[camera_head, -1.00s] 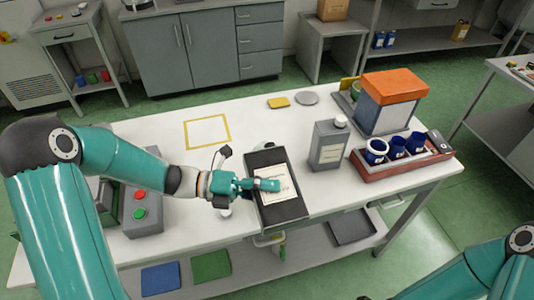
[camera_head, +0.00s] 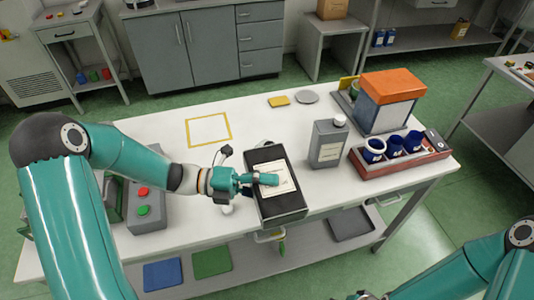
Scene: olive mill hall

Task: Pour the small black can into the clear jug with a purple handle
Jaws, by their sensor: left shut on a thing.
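My left gripper (camera_head: 258,180) is shut on a black can (camera_head: 288,204) with a cream label, over the front middle of the white table. The can looks tilted, with its labelled side turned up towards me; I cannot tell how high it is above the table. I cannot make out the clear jug with the purple handle. A pale rim shows just behind the can, and a small white thing shows below the gripper; I cannot tell what either is. My right arm comes in at the lower right, and its gripper is at most a sliver at the bottom edge.
A grey can with a white cap (camera_head: 328,144) stands right of the held can. Further right are a red tray (camera_head: 405,168) with blue cups and an orange-topped machine (camera_head: 391,98). A button box (camera_head: 146,206) is at left. A yellow square outline (camera_head: 209,129) encloses clear table.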

